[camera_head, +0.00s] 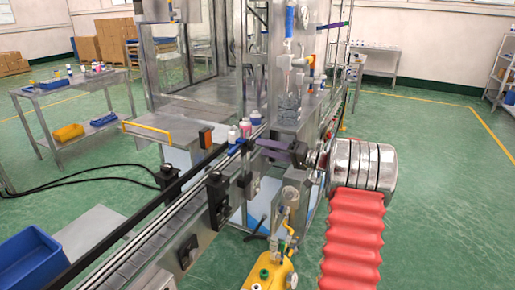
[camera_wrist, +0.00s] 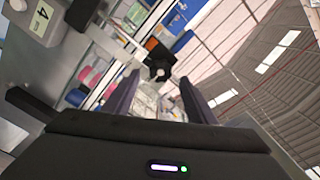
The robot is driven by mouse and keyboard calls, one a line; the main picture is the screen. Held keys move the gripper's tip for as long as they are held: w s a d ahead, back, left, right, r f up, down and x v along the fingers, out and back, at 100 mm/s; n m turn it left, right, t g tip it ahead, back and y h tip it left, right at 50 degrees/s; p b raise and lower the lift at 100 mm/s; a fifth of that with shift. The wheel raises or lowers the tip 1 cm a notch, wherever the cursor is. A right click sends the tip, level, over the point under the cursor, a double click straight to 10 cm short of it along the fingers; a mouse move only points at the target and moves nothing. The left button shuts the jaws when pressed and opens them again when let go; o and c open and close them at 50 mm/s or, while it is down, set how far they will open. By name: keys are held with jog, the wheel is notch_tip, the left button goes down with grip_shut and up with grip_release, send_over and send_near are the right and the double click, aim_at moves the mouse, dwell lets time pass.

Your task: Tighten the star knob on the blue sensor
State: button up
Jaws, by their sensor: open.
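In the wrist view a black star-shaped knob (camera_wrist: 160,72) with a pale centre shows just beyond my fingertips, roughly between them in the picture. A small blue block (camera_wrist: 182,42) beside it looks like the blue sensor. My gripper (camera_wrist: 160,86) is open, its two dark purple fingers apart and nothing held. Whether a finger touches the knob cannot be told. In the head view my gripper (camera_head: 264,145) reaches in from the right over the conveyor. The knob and sensor cannot be made out clearly there.
The conveyor (camera_head: 150,222) runs diagonally to the machine. Small pink and white cans (camera_head: 245,127) stand on it, close to my fingers. An orange-faced box (camera_head: 205,138) is mounted at its far side. A yellow unit (camera_head: 270,275) stands in front. Green floor is free at right.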

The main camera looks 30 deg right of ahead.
aim_at(254, 146)
jog(key=shift+x, duration=1.7)
jog(key=shift+c, duration=0.4)
jog(key=c, duration=0.9)
jog(key=shift+a, duration=0.2)
jog(key=shift+c, duration=0.3)
jog(key=shift+d, duration=0.1)
